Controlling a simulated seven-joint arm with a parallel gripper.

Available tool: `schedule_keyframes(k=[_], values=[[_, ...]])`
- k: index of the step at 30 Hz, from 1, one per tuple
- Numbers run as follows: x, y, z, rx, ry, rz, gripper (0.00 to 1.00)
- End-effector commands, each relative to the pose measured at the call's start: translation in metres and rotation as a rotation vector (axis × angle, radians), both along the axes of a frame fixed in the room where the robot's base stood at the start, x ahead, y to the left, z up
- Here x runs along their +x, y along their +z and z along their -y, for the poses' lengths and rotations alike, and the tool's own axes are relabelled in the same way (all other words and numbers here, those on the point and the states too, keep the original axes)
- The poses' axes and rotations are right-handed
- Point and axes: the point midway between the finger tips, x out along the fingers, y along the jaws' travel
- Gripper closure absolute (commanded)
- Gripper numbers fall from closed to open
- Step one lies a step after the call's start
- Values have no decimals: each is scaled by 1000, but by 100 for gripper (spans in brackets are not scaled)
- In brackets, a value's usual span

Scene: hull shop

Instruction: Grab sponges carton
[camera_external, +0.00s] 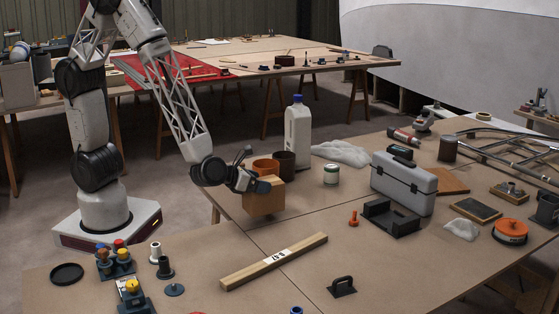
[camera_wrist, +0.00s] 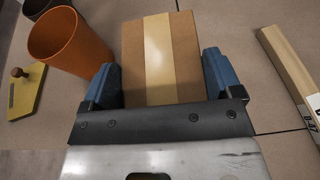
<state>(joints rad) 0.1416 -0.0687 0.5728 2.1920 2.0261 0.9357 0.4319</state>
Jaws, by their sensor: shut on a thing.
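The sponges carton is a brown cardboard box (camera_external: 264,199) with a lighter tape strip along its top. It stands at the left edge area of the work table in the external view. It also fills the upper middle of the wrist view, where the carton (camera_wrist: 160,60) sits between two blue fingers. My gripper (camera_wrist: 163,80) is shut on the carton, one finger against each side. In the external view my gripper (camera_external: 262,187) reaches the carton from the left.
An orange cup (camera_wrist: 68,42) stands close to the carton's left in the wrist view, with a dark cup (camera_external: 285,163) near it. A white jug (camera_external: 297,133) is behind. A wooden bar (camera_external: 274,261) lies in front. Table between carton and bar is clear.

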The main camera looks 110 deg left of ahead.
Motion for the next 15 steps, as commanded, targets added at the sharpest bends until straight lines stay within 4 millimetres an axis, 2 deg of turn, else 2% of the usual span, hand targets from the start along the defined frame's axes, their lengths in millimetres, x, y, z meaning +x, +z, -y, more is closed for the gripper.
schedule_keyframes(k=[15], values=[[-87,9,6,0,-1,1,62]])
